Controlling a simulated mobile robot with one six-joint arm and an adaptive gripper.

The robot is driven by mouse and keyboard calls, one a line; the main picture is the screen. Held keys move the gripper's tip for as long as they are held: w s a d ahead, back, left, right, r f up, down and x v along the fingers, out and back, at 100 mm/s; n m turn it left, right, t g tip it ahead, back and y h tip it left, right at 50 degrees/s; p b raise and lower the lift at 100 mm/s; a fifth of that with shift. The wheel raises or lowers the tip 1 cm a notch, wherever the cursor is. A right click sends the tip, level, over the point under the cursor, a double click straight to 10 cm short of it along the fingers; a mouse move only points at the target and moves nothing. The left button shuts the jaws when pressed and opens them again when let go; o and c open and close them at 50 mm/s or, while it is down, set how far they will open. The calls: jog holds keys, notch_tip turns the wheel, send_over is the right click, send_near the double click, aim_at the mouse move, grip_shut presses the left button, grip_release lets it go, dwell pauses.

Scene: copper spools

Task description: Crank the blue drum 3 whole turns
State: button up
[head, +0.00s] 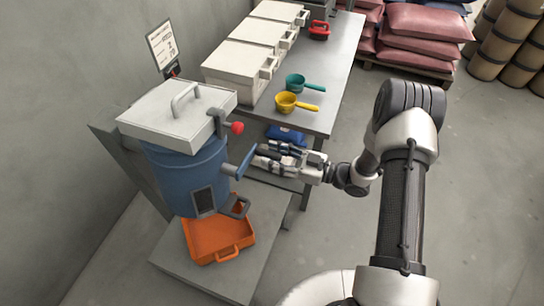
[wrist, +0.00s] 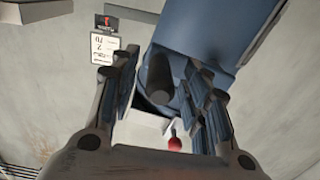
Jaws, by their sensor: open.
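The blue drum (head: 188,172) stands upright at the left in the head view, under a pale lid (head: 178,112) with a grey handle. A blue crank arm (head: 246,161) sticks out from its right side on a short shaft. My gripper (head: 268,156) is just right of the crank arm, with its fingers pointing at it. In the wrist view a dark round crank grip (wrist: 160,78) shows between the two spread fingers of my gripper (wrist: 160,100). The fingers look apart from the grip. The drum's blue body (wrist: 215,30) fills the upper right there.
An orange tray (head: 218,238) sits below the drum's outlet. A red-knobbed lever (head: 237,127) is above the crank. A bench (head: 335,62) behind holds white bins (head: 240,68), a yellow scoop (head: 286,102) and a teal scoop (head: 296,82). A sign (head: 161,45) hangs on the wall.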

jog(key=shift+w+a, duration=0.1)
jog(key=shift+a, duration=0.25)
jog(key=shift+c, duration=0.3)
grip_shut()
dwell(0.4)
